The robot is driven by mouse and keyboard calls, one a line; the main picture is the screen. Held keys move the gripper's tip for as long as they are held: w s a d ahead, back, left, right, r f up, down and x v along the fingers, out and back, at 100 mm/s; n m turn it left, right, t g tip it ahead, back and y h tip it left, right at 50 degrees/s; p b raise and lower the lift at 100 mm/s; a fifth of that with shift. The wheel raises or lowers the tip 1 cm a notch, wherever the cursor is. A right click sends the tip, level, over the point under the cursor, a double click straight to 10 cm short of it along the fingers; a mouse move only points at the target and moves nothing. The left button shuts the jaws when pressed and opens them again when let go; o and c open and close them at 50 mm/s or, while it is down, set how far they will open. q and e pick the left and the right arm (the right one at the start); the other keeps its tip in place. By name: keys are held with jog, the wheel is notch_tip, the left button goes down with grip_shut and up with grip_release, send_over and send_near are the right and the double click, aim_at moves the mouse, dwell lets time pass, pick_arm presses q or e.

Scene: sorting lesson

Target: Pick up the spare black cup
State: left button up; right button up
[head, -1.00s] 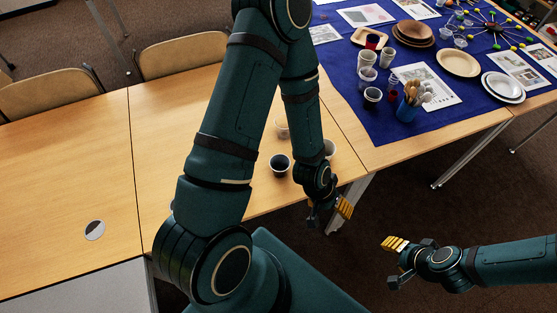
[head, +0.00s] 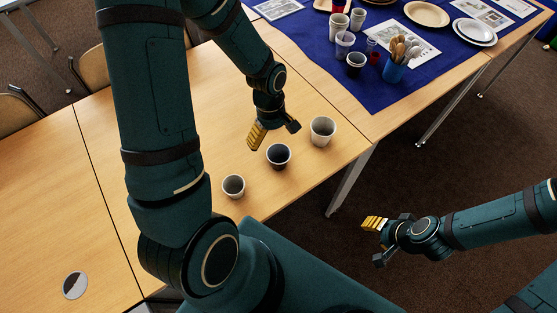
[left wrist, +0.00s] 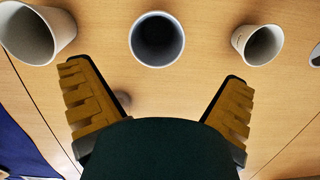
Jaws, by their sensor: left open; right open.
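The black cup (head: 278,157) stands upright on the wooden table between two pale cups, a smaller one (head: 233,187) to its left and a larger one (head: 322,131) to its right. My left gripper (head: 274,139) is open and empty above the table, close behind the black cup. In the left wrist view the black cup (left wrist: 157,42) is ahead of the gap between the open fingers (left wrist: 155,72), and the pale cups are at either side. My right gripper (head: 375,243) is open and empty over the floor, off the table.
A blue cloth (head: 400,88) at the back right holds plates, several cups, including another dark-inside cup (head: 356,64), and a blue holder of wooden utensils (head: 395,73). A round grey-and-dark disc (head: 75,285) lies on the left table. The wood left of the cups is clear.

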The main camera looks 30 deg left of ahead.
pick_arm(q)
send_over(279, 159)
jog(key=s, duration=0.2)
jog(key=f, duration=0.4)
jog(key=shift+w+f+b, duration=0.2)
jog(key=shift+w+b, duration=0.05)
jog(key=shift+b, duration=0.15)
jog(key=shift+s+d+f+b, duration=0.1)
jog(key=shift+d+f+b, duration=0.15)
jog(key=shift+f, duration=0.6)
jog(key=shift+w+d+f+b, duration=0.1)
jog(key=shift+f+b, duration=0.2)
jog(key=shift+f, duration=0.6)
jog(key=shift+s+d+f+b, duration=0.1)
jog(key=shift+d+f+b, duration=0.15)
jog(key=shift+f, duration=0.6)
jog(key=c, duration=0.4)
jog(key=shift+c, duration=0.3)
